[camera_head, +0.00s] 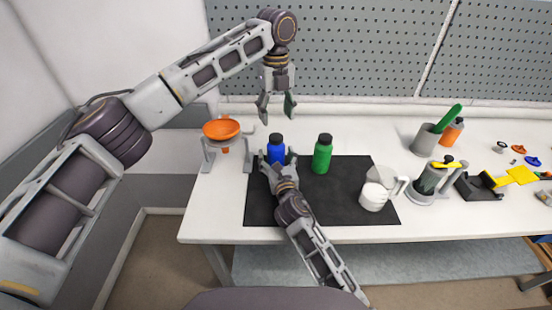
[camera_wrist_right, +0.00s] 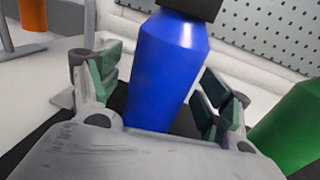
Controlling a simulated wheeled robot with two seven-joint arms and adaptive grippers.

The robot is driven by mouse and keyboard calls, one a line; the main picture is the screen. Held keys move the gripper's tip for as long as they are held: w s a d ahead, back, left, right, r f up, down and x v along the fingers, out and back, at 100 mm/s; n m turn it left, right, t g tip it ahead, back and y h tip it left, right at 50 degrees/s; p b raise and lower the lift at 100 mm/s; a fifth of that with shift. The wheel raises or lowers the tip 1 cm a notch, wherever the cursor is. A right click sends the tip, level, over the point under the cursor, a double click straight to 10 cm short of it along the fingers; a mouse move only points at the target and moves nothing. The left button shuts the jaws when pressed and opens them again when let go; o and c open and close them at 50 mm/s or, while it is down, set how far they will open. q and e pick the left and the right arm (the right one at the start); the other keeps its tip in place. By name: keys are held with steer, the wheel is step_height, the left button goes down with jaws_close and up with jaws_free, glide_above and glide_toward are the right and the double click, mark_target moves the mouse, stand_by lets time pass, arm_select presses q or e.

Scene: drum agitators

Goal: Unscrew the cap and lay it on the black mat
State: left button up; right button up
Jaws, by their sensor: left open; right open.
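A blue bottle (camera_head: 276,153) with a black cap (camera_head: 276,138) stands upright on the black mat (camera_head: 345,208). A green bottle (camera_head: 322,157) with a black cap (camera_head: 325,138) stands to its right on the mat. My right gripper (camera_head: 278,165) is open low at the blue bottle. In the right wrist view the blue bottle (camera_wrist_right: 166,70) stands between the right gripper's open fingers (camera_wrist_right: 160,95), with gaps visible on both sides. My left gripper (camera_head: 276,105) is open and empty, pointing down above the blue bottle's cap, apart from it.
An orange funnel (camera_head: 221,129) on a stand is left of the mat. A white pitcher (camera_head: 377,190) stands on the mat's right part. A grey cup (camera_head: 425,139) and an orange bottle (camera_head: 452,132) stand farther right. The mat's front middle is partly clear.

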mark_target(276, 137)
steer(key=c, duration=1.7)
arm_select(q)
steer(key=shift+a+r, duration=0.1)
arm_select(e)
jaws_close()
arm_select(q)
steer(key=shift+m, duration=0.4)
steer(key=m, duration=0.3)
steer(key=shift+m, duration=0.3)
steer(key=m, duration=0.4)
steer(key=shift+m, duration=0.3)
steer(key=shift+f, duration=0.2)
steer(key=shift+f, duration=3.9)
